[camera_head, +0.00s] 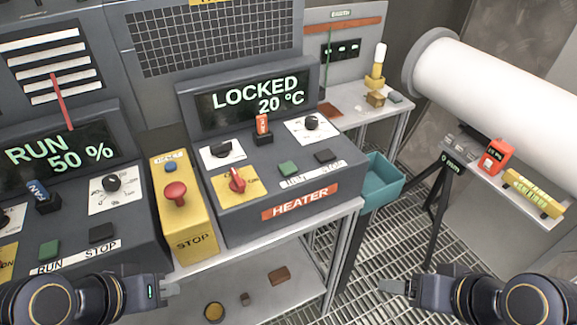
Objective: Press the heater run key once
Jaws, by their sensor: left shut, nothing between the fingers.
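The heater console (350,176) stands in the middle with a red HEATER label (300,202). Its display (255,97) reads LOCKED, 20 °C. A green key (288,168) and a dark key (325,156) sit on its sloped front, above a white strip whose lettering is hard to read. A red-handled rotary switch (237,180) sits on a yellow plate to their left, and an upright red tag or key (263,125) stands behind. My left gripper (172,288) is shut and empty, low and left of the console. My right gripper (392,287) is low at right, apart from everything; its jaw gap is unclear.
A yellow stop box (184,236) with a red mushroom button (175,192) stands left of the heater console. The fan console (130,218), display RUN 50 %, is farther left. A teal bin (383,180) hangs at right. A white cylinder (500,100) lies beyond.

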